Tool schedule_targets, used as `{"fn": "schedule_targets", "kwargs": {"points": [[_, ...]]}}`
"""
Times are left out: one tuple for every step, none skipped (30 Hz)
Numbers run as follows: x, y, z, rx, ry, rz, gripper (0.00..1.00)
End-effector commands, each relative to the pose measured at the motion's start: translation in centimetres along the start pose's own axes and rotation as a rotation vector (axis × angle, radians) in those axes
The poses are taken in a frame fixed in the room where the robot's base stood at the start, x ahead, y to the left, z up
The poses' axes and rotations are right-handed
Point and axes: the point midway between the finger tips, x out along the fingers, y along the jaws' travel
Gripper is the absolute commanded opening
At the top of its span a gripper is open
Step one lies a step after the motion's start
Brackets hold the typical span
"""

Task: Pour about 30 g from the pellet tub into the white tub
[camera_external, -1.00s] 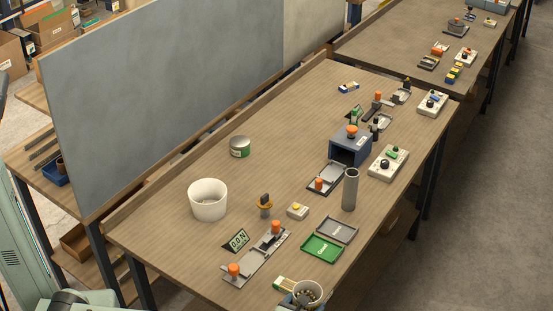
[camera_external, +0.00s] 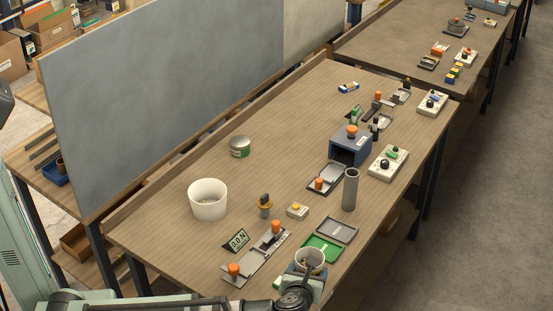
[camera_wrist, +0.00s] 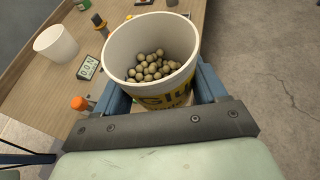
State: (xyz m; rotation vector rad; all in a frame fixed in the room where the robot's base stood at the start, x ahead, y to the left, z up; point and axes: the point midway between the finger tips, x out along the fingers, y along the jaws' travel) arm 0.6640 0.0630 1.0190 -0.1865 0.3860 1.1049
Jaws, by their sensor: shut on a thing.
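The pellet tub (camera_wrist: 150,62), white with yellow and dark lettering, is held in my gripper (camera_wrist: 165,98), which is shut on it with a blue finger on each side. Several round olive-brown pellets (camera_wrist: 150,66) lie inside it, and it looks roughly upright. In the external view the pellet tub (camera_external: 310,259) is over the front edge of the table, near the green tray. The white tub (camera_external: 207,201) stands upright on the table to the left, apart from my gripper. It also shows at upper left in the wrist view (camera_wrist: 56,44). Its contents cannot be made out.
A display (camera_external: 237,240) reading 0.0 N and a grey plate with orange knobs (camera_external: 255,260) lie between the two tubs. An orange-based post (camera_external: 265,206), a green tray (camera_external: 321,248) and a tall grey cylinder (camera_external: 350,190) stand nearby.

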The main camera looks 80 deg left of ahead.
Motion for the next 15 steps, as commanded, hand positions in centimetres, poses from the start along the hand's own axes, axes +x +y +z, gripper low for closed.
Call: {"fn": "schedule_targets", "kwargs": {"points": [[1.3,0.0,0.6,-0.014,0.003,0.032,0.38],[1.9,0.2,0.9,-0.022,0.005,0.049,0.38],[2.8,0.4,1.2,-0.032,0.007,0.072,0.38],[3.4,0.7,1.5,-0.039,0.009,0.091,0.38],[4.0,0.8,1.7,-0.047,0.011,0.108,0.38],[4.9,1.1,2.1,-0.058,0.013,0.131,0.38],[5.5,1.3,2.4,-0.066,0.014,0.148,0.38],[6.2,1.6,2.6,-0.074,0.016,0.166,0.38],[7.0,1.9,3.0,-0.084,0.018,0.19,0.38],[7.6,2.2,3.2,-0.092,0.019,0.206,0.38],[8.3,2.4,3.5,-0.099,0.02,0.224,0.38],[9.1,2.8,3.8,-0.109,0.022,0.247,0.38],[9.7,3.1,4.1,-0.118,0.023,0.265,0.38],[10.3,3.4,4.4,-0.126,0.024,0.283,0.38],[11.2,3.8,4.7,-0.136,0.026,0.305,0.38]]}}
